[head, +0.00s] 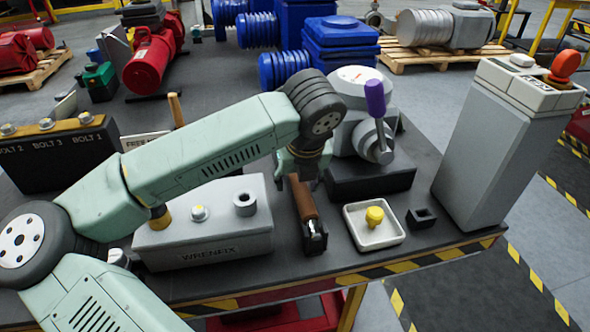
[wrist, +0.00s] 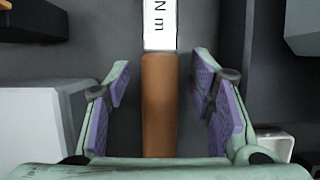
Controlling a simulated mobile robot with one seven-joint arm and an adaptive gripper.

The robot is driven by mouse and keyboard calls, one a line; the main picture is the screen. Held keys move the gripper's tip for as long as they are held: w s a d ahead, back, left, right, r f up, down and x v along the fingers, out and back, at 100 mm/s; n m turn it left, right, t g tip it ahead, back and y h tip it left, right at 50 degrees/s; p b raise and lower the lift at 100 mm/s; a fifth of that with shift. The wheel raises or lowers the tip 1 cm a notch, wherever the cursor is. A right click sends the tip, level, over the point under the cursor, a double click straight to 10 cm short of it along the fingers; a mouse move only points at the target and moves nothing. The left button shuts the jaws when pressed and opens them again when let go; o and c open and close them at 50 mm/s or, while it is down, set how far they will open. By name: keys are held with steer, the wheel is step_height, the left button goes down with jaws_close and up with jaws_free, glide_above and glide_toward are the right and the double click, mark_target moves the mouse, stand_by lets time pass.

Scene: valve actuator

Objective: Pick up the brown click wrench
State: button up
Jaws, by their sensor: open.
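My gripper (head: 300,160) is over the far part of the wrench. In the wrist view its purple-padded fingers (wrist: 162,78) are open, one on each side of the handle, with gaps on both sides. My gripper partly hides the wrench's far end.
The white tray (head: 392,240) with a yellow piece (head: 374,215) is on the right, beside a small black holder (head: 421,218). The grey valve actuator (head: 345,135) with a purple-handled lever (head: 375,100) stands behind.

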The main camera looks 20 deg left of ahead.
steer(key=shift+c, duration=0.3)
jaws_close()
stand_by(0.3)
